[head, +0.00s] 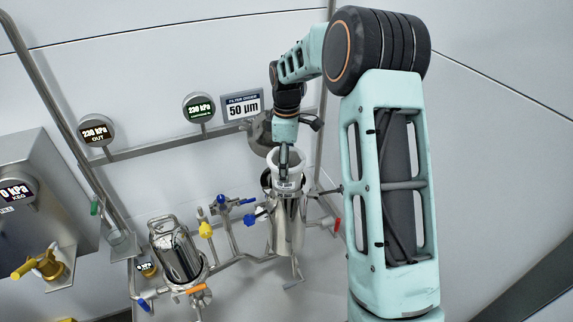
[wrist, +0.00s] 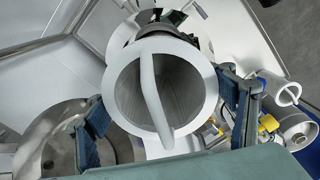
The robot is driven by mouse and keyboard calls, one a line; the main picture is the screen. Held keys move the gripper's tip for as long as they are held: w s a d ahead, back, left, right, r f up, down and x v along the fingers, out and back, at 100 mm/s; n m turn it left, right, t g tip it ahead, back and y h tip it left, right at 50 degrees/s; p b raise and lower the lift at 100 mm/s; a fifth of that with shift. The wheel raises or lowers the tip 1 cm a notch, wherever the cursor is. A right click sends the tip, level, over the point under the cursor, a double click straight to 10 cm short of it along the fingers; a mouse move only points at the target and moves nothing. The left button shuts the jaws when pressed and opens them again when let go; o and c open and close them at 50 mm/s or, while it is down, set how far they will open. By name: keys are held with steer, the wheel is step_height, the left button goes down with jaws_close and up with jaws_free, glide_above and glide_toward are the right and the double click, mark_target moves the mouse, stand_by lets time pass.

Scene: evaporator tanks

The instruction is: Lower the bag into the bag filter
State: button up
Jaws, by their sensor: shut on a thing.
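The filter bag shows as a white ring with a white handle strap across it (head: 297,158); its open mouth faces the camera in the wrist view (wrist: 112,85). My gripper (head: 284,160) is at the bag's top, and its two blue-padded fingers stand on opposite sides of the ring in the wrist view (wrist: 165,115). It is shut on the bag. The steel bag filter housing (head: 288,230) stands upright directly below, in line with the bag. The bag's lower part is hidden; I cannot tell how deep it sits in the housing.
The round steel lid (head: 259,133) stands open behind the housing. A second steel vessel (head: 176,253) with a wire-like frame stands to the left. Pipes with a blue valve handle (head: 249,220) and a red handle (head: 336,225) flank the housing. A filter sign (head: 243,106) hangs behind.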

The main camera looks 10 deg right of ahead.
steer(key=shift+f+b, duration=1.25)
steer(key=shift+f, duration=1.25)
stand_by(0.4)
steer(key=o, duration=2)
steer(key=shift+f, duration=0.1)
steer(key=shift+r+p, duration=2.3)
steer(key=shift+r, duration=1.3)
